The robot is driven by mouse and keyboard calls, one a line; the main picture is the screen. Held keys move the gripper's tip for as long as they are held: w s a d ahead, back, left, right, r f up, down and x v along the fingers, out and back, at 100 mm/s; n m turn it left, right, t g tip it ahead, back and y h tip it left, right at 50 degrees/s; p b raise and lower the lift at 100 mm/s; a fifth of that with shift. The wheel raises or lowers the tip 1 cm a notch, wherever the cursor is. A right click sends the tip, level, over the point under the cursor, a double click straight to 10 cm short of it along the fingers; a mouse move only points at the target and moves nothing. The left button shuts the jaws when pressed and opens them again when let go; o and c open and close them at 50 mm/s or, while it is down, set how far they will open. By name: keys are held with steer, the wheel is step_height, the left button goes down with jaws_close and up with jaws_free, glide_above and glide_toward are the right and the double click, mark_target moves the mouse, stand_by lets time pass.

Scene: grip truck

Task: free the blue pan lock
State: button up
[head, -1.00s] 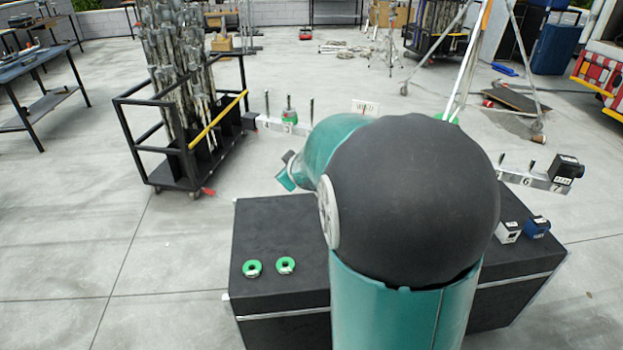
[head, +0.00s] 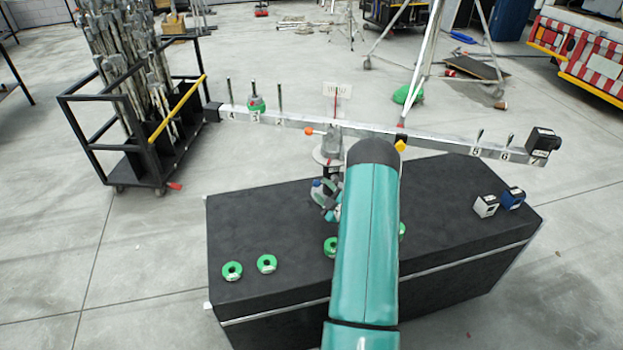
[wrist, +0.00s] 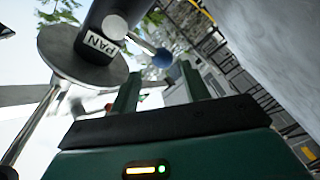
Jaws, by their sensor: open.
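The blue pan lock is a ball knob (wrist: 162,58) on a metal lever, beside a dark cylinder labelled PAN (wrist: 105,40) above a round metal disc (wrist: 60,55). My gripper (wrist: 160,68) is open and empty. In the wrist view the blue knob appears between its fingertips, slightly beyond them; whether they touch cannot be told. In the head view my gripper (head: 325,194) is low beside the centre post (head: 330,152), partly hidden by my arm. The blue knob cannot be made out there.
A long numbered metal beam (head: 440,141) spans above the black case (head: 270,215). A black block (head: 541,141) sits at its right end. Green rings (head: 232,271), a white cube (head: 486,206) and a blue cube (head: 512,198) rest on the case. A pole cart (head: 140,140) stands left.

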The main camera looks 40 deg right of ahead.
mark_target(318, 185)
steer(key=shift+w+d+f, duration=0.25)
steer(key=shift+w, duration=0.15)
steer(key=x, duration=0.6)
steer(key=shift+w, duration=0.1)
steer(key=shift+f, duration=0.1)
jaws_close()
